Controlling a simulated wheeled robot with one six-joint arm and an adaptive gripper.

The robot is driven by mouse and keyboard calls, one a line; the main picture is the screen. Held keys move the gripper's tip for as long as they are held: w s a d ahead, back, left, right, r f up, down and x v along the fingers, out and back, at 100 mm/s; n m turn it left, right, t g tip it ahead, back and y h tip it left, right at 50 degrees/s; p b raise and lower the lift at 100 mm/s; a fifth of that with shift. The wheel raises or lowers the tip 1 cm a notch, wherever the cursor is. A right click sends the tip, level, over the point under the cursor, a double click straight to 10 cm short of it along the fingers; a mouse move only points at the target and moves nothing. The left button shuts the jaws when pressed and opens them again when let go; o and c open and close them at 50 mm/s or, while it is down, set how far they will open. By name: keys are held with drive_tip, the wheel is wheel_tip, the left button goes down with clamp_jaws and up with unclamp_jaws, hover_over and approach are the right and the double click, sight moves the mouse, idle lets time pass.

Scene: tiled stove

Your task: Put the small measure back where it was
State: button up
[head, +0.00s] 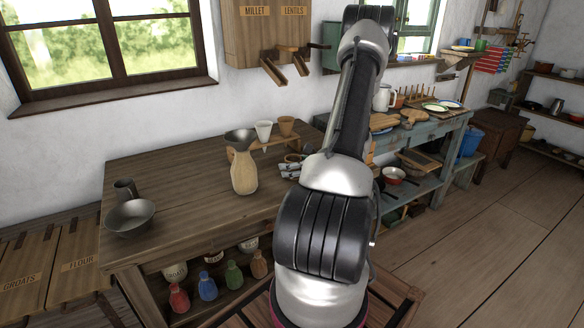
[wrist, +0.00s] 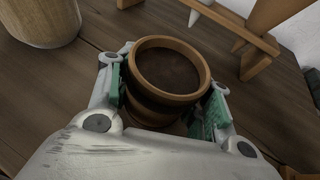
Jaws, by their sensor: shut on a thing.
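The small measure (wrist: 170,68) is a round brown cup with a pale rim and a dark band around it. In the wrist view my gripper (wrist: 163,98) is shut on it, with a green pad on each side. It looks upright, over or on the wooden table; whether its base touches the boards cannot be told. In the head view my gripper (head: 292,168) is over the table's right part, partly behind my arm, and the measure cannot be made out there.
A pale bottle (head: 244,174) with a grey funnel (head: 240,137) stands left of my gripper. A wooden rack (head: 270,143) behind holds a white funnel (head: 263,130) and a brown one (head: 286,126). A metal bowl (head: 130,217) and dark cup (head: 125,190) stand at left. The table's middle is clear.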

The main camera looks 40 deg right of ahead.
drive_tip(key=o, duration=1.1)
drive_tip(key=v, duration=1.1)
drive_tip(key=shift+s+r, duration=0.1)
drive_tip(key=shift+s, duration=0.1)
drive_tip(key=a+r+n+g+y, duration=0.35)
drive_tip(key=a+r+n, duration=0.35)
drive_tip(key=a, duration=0.4)
drive_tip(key=a+r+n+g+y, duration=0.2)
drive_tip(key=a+r+n+g, duration=0.3)
drive_tip(key=a+n, duration=0.5)
drive_tip(key=shift+s+a+r+n+h, duration=1.25)
drive_tip(key=shift+s+r+n, duration=0.75)
drive_tip(key=shift+n, duration=0.85)
drive_tip(key=shift+s+a+r+n+h, duration=1.25)
drive_tip(key=shift+s+r+n, duration=0.7)
drive_tip(key=shift+n, duration=0.95)
drive_tip(key=shift+s+a+r+n+h, duration=1.2)
drive_tip(key=shift+s+r+n, duration=0.8)
drive_tip(key=shift+n, duration=0.85)
